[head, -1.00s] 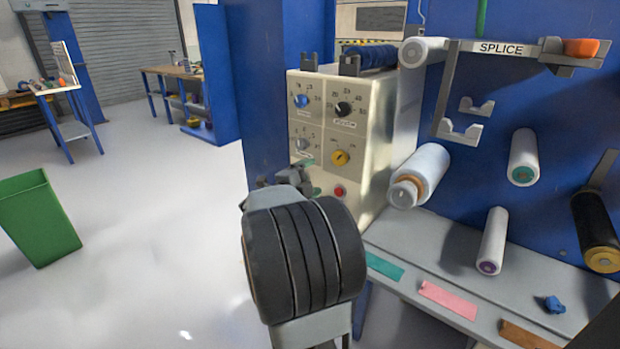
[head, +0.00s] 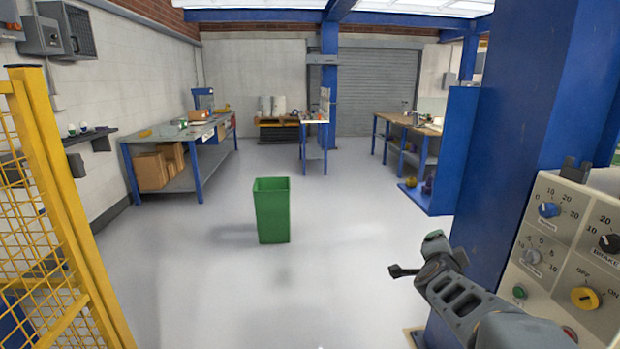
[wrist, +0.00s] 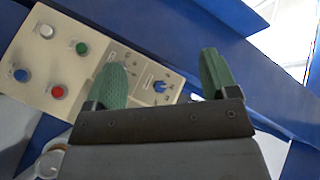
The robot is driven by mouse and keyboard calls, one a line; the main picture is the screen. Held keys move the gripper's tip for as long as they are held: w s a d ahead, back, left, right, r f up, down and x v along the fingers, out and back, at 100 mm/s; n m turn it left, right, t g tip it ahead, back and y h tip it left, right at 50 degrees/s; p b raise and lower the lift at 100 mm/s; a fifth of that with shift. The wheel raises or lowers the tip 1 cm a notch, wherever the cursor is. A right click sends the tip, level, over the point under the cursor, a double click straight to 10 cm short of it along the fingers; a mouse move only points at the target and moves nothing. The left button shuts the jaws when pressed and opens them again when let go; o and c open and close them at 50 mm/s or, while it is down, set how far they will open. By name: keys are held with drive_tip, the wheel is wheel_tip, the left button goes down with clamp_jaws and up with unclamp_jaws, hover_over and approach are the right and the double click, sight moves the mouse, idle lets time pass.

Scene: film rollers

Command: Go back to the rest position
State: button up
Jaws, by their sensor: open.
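My gripper (head: 415,255) is at the lower right of the head view, in front of and left of the control box. It also shows in the wrist view (wrist: 165,80), where its two green-padded fingers stand apart with nothing between them. The beige control box (head: 565,265) with knobs and buttons stands at the right edge of the head view. In the wrist view the control box (wrist: 50,75) appears tilted beyond the fingers, apart from them as far as I can tell. The film rollers are out of view.
A green bin (head: 272,210) stands on the open floor in the middle. A blue column (head: 530,120) rises beside the control box. A yellow mesh fence (head: 60,220) is at the left. Workbenches (head: 180,150) stand further back.

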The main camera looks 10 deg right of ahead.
drive_tip(key=s+a+r+n+g+y+p, duration=0.1)
drive_tip(key=s+a+r+n+y+p, duration=0.2)
drive_tip(key=a+n+y, duration=0.4)
drive_tip(key=s+a+r+n+g+y+p, duration=0.15)
drive_tip(key=a+n+p, duration=0.25)
drive_tip(key=a, duration=0.6)
drive_tip(key=s+a+n+g+p, duration=0.3)
drive_tip(key=s+n+g+p, duration=0.2)
drive_tip(key=s, duration=0.7)
drive_tip(key=shift+a+n+g+y+p, duration=0.15)
drive_tip(key=shift+n+g+y+p, duration=0.3)
drive_tip(key=shift+n, duration=0.45)
drive_tip(key=shift+r, duration=0.1)
